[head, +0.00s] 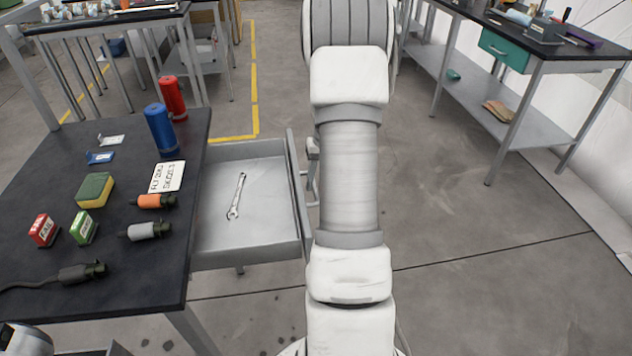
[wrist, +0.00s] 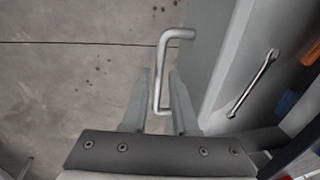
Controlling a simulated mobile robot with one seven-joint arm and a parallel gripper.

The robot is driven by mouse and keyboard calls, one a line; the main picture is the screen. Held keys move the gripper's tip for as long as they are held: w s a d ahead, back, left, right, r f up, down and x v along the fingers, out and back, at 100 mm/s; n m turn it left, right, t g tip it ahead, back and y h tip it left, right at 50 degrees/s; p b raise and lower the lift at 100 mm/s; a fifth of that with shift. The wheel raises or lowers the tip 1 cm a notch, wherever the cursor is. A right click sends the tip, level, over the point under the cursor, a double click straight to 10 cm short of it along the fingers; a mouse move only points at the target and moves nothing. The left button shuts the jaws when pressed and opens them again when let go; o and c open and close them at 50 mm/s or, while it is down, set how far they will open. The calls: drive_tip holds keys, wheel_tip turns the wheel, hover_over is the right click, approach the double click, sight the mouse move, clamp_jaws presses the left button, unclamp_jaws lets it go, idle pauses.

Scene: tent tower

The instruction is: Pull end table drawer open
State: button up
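The grey end table drawer (head: 270,230) is pulled out to the right from under the dark-topped end table (head: 120,260) in the head view. A wrench (head: 237,196) lies inside it; it also shows in the wrist view (wrist: 254,82). The drawer's bent metal handle (wrist: 160,75) is on its front face. My gripper (wrist: 160,85) is at the handle, with one finger on each side of the bar. The fingers are apart, with a gap showing beside the bar. In the head view my arm hides most of the gripper.
The end table holds a blue canister (head: 160,130), a red canister (head: 172,97), a sponge (head: 94,190), small boxes and tools. A workbench with a green drawer (head: 503,48) stands at the back right. The floor right of my arm is clear.

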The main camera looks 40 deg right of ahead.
wheel_tip(320, 180, up, 17)
drive_tip(key=s+d+p, duration=0.2)
drive_tip(key=p, duration=0.1)
drive_tip(key=shift+d, duration=0.3)
drive_tip(key=shift+w+r, duration=0.1)
idle(0.5)
